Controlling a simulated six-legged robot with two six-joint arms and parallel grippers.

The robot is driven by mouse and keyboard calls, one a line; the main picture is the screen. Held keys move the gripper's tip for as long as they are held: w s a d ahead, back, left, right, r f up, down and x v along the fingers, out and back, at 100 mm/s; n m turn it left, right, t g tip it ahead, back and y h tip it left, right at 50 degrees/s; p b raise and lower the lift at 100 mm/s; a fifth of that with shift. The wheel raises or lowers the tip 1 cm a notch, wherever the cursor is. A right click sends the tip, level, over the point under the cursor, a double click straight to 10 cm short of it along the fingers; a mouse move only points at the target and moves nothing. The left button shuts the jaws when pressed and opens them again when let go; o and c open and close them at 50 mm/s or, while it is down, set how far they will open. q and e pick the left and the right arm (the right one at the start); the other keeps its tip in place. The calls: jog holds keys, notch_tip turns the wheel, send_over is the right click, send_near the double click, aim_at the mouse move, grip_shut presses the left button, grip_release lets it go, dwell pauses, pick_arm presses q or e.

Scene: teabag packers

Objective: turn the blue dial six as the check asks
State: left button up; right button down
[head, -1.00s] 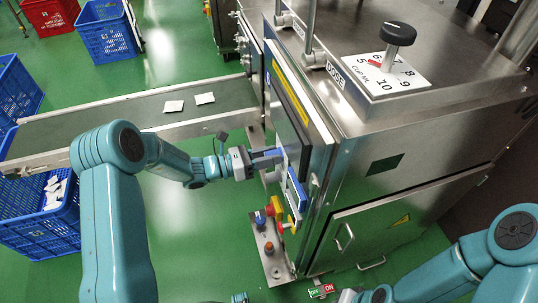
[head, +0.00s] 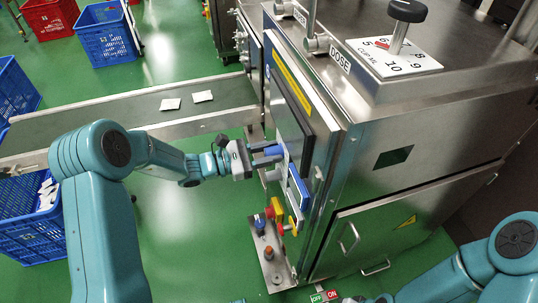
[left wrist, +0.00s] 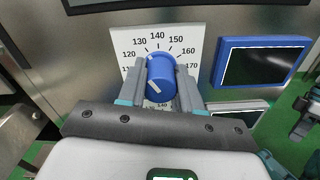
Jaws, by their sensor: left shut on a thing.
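The blue dial (left wrist: 161,78) is in the middle of the left wrist view, on a white scale plate (left wrist: 198,36) with numbers from about 120 to 170 showing. My left gripper (left wrist: 161,88) is shut on the dial, one finger on each side. In the head view my left gripper (head: 262,159) reaches the machine's front panel, and the dial is mostly hidden there.
A blue-framed screen (left wrist: 262,64) sits right of the dial. A yellow and red switch (head: 280,212) and a button plate (head: 268,255) are below. A conveyor (head: 120,125) carries two teabags (head: 203,96). A DOSE knob (head: 407,11) stands on top of the machine.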

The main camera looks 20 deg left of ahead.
pick_arm(q)
jog(key=shift+r, duration=0.2)
jog(key=o, duration=1)
jog(key=shift+f, duration=0.1)
jog(key=shift+a, duration=0.1)
jog(key=p+v, duration=0.1)
jog(key=v, duration=1.5)
jog(key=shift+s, duration=0.1)
